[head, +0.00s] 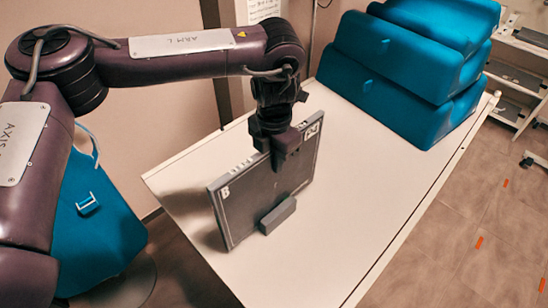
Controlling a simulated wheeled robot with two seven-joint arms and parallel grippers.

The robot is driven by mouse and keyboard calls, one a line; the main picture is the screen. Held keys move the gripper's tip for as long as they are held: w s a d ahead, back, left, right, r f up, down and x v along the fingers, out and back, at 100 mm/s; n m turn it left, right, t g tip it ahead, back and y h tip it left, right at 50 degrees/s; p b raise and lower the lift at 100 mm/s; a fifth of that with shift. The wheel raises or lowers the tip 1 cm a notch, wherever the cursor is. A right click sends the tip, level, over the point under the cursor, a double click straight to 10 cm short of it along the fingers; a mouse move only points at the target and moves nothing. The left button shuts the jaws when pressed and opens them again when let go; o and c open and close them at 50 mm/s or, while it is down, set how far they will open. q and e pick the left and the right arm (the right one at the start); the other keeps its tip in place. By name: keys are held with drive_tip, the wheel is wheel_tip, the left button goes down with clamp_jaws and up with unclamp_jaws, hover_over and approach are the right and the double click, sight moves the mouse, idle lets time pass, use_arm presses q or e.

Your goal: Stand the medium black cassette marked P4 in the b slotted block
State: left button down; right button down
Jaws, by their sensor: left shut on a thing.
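A dark cassette (245,205) stands nearly upright over the white table, slightly tilted in the picture. It has a pale sticker with a B-like letter on its left side and another sticker at its top right corner, too small to read surely. My left gripper (283,160) is shut on the cassette at its top edge, from above. A small grey slotted block (278,215) lies at the foot of the cassette, on its near right side. I cannot tell whether the lower edge sits in the slot, and any block lettering is unreadable. My right gripper is not in view.
The white table (365,160) is clear to the right of the block. Big blue cushions (400,75) are stacked at its far right end. A blue padded thing (95,215) stands at the left beside the table. Shelves (515,80) stand at the far right.

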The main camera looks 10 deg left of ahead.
use_arm(q)
drive_tip(key=shift+r, duration=0.1)
drive_tip(key=c, duration=1.3)
unclamp_jaws()
drive_tip(key=shift+s, duration=0.1)
drive_tip(key=shift+c, duration=0.2)
wheel_tip(320, 180, up, 8)
drive_tip(key=shift+f+b, duration=0.1)
drive_tip(key=shift+b, duration=0.3)
